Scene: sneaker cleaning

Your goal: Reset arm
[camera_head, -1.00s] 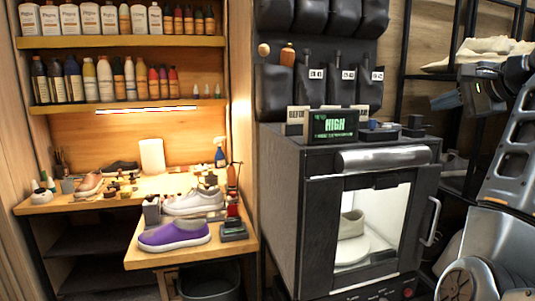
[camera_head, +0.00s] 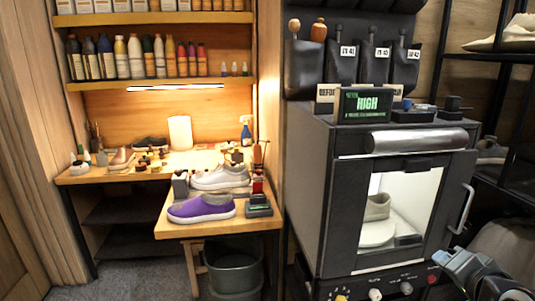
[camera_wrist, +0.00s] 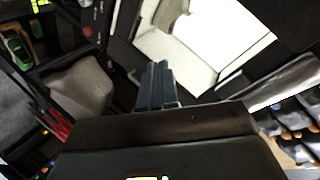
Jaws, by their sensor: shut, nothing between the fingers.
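My gripper (camera_wrist: 158,82) shows in the wrist view with its dark fingers shut together and nothing between them. Behind it in that view is a bright, lit white area. In the head view, part of my arm shows at the lower right corner, in front of the lower right of a black cabinet (camera_head: 345,190); I cannot make out the fingers there. A pale shoe (camera_head: 377,206) stands inside the cabinet's lit chamber, seen through the door.
A purple shoe (camera_head: 201,208) and a light grey shoe (camera_head: 220,178) are on the wooden workbench (camera_head: 190,230) at the left. A dark bin (camera_head: 234,272) stands below it. Bottles line the shelves above. A door handle (camera_head: 463,210) sticks out from the cabinet.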

